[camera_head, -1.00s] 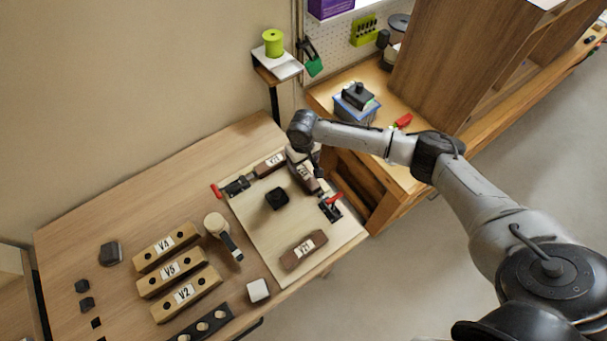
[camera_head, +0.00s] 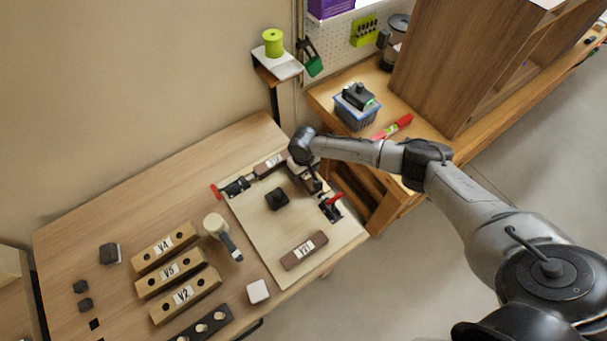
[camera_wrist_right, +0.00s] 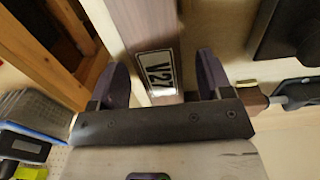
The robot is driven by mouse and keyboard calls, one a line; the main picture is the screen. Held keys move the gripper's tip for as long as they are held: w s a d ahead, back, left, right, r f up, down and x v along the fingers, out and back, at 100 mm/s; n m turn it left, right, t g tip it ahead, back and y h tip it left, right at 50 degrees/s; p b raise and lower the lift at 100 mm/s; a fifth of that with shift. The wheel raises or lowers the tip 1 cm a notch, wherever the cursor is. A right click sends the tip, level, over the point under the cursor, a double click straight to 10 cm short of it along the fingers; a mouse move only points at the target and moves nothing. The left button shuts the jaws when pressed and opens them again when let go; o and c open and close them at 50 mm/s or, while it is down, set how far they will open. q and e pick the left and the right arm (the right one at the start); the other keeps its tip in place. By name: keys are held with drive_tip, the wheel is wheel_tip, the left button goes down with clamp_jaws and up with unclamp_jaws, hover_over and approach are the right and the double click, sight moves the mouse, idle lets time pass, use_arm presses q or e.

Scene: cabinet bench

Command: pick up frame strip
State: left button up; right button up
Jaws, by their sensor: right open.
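A dark brown frame strip (camera_wrist_right: 148,32) labelled V27 lies between the two fingers of my right gripper (camera_wrist_right: 161,68) in the right wrist view. The fingers are open, one on each side of the strip, with visible gaps. In the head view my right gripper (camera_head: 301,161) is over the far right side of the pale board, partly covering this strip (camera_head: 311,184). A second brown strip (camera_head: 291,260) lies near the board's front edge, and a third (camera_head: 269,165) lies at its back edge. My left gripper is not in view.
Red-handled clamps (camera_head: 234,187) (camera_head: 331,208) sit on the board (camera_head: 262,228), with a black block (camera_head: 277,199) between them. A mallet (camera_head: 222,236) and several labelled wooden blocks (camera_head: 172,270) are left of it. A side bench with a blue box (camera_head: 357,115) stands beyond.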

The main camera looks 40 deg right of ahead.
drive_tip(key=shift+c, duration=0.2)
drive_tip(key=c, duration=1)
